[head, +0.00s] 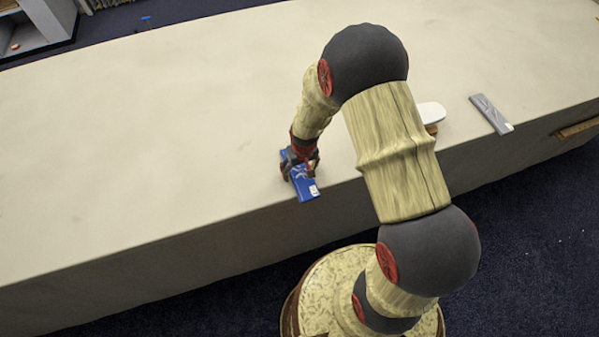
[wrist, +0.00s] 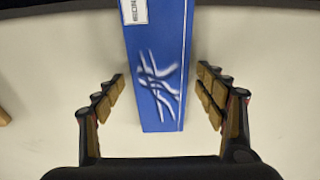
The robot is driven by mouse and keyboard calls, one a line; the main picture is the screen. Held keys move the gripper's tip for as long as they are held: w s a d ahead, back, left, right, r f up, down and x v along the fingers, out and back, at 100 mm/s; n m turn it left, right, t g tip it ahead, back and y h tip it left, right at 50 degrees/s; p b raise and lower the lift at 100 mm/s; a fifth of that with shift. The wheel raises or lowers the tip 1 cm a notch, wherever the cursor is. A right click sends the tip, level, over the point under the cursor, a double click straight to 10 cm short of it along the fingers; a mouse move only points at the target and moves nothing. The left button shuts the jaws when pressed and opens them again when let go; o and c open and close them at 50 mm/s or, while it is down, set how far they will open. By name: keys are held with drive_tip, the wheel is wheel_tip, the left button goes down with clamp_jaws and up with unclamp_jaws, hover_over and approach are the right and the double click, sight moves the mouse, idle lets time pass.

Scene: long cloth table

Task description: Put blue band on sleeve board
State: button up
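The blue band (head: 305,187), a flat blue strip with white markings and a white label, lies near the table's front edge. It also shows in the wrist view (wrist: 158,60). My gripper (head: 300,160) is over its far part. In the wrist view my gripper (wrist: 162,88) is open, one finger on each side of the band, with a gap on both sides. What seems to be the sleeve board (head: 431,112), a white rounded board with a brown part below, is to the right, partly hidden behind my arm.
A grey strip with a white label (head: 490,113) lies farther right near the front edge of the cloth table (head: 130,120). The table's left and middle are clear.

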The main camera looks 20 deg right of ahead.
drive_tip(key=c, duration=1)
drive_tip(key=shift+r, duration=0.1)
drive_tip(key=shift+c, duration=0.3)
